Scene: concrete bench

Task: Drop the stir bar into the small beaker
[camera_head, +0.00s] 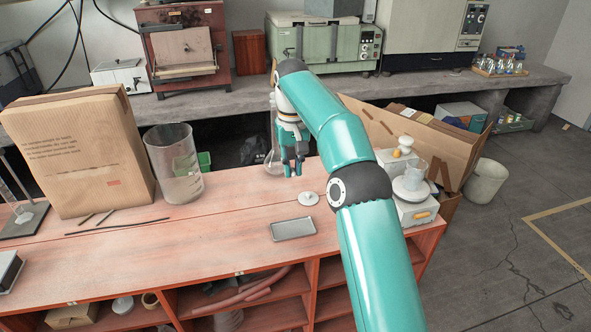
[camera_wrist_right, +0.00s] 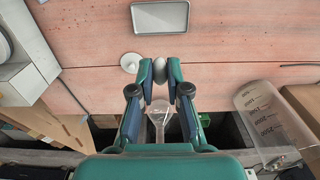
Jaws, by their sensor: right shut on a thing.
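My right gripper (camera_head: 292,168) is above the far part of the red bench, near its back edge. In the right wrist view its fingertips (camera_wrist_right: 160,72) are shut on the stir bar (camera_wrist_right: 159,70), a small pale rounded piece. I cannot make out the stir bar in the head view. The small clear beaker (camera_head: 414,174) stands on the round white plate of a device (camera_head: 416,211) at the bench's right end. The gripper is to the left of this beaker and apart from it. My left gripper is not in view.
A glass flask (camera_head: 273,158) stands close behind the right gripper. A grey tray (camera_head: 293,229) and a white disc (camera_head: 308,198) lie on the bench in front. A large beaker (camera_head: 174,165) and a paper-wrapped box (camera_head: 80,150) stand at left.

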